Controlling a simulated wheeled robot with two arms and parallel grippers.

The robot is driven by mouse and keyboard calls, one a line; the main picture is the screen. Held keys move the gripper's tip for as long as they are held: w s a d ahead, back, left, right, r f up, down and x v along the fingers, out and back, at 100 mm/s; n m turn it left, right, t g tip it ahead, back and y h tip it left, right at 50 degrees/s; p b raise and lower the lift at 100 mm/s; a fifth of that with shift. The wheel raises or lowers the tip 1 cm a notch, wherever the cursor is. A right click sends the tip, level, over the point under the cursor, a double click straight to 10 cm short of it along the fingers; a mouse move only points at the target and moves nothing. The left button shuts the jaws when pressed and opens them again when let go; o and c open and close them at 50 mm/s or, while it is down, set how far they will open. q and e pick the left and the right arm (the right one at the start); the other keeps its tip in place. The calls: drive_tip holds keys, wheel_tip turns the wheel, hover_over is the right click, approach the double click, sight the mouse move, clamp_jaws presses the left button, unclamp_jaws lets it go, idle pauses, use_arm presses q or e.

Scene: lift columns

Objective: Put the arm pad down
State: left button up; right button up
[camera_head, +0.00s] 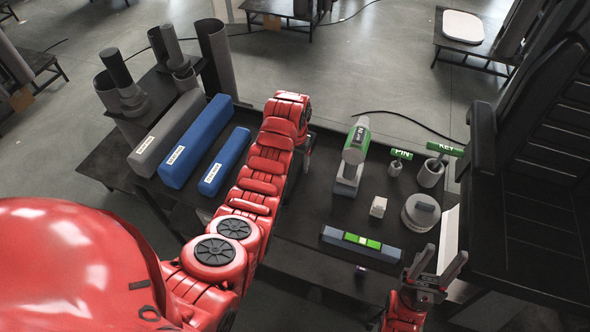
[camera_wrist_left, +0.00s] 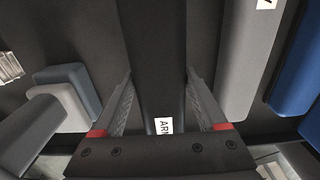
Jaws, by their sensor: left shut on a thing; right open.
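The arm pad (camera_wrist_left: 157,50) is a long dark block with a white label starting "AR". In the left wrist view it lies between the two fingers of my left gripper (camera_wrist_left: 159,78), which is shut on it. In the head view my red left arm reaches over the black table (camera_head: 285,235) and hides the pad and most of that gripper. I cannot tell whether the pad touches the table. My right gripper (camera_head: 437,268) is open at the table's front right, with a white flat panel (camera_head: 449,238) close to its fingers.
A grey bar (camera_head: 168,132) and two blue bars (camera_head: 198,140) lie left of my arm. A green-and-grey tool (camera_head: 354,145), PIN (camera_head: 400,155) and KEY (camera_head: 444,149) labels, a round grey part (camera_head: 420,213) and a level (camera_head: 362,243) are to the right. A black seat stands far right.

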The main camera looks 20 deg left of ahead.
use_arm(q)
drive_tip(key=shift+w+f+p, duration=0.15)
drive_tip(key=shift+f+p, duration=0.4)
drive_tip(key=shift+p, duration=0.1)
wheel_tip(320, 180, down, 2)
drive_tip(key=shift+f+p, duration=0.1)
drive_tip(key=shift+p, duration=0.3)
drive_tip(key=shift+f, duration=0.15)
drive_tip(key=shift+f, duration=0.1)
drive_tip(key=o, duration=1.5)
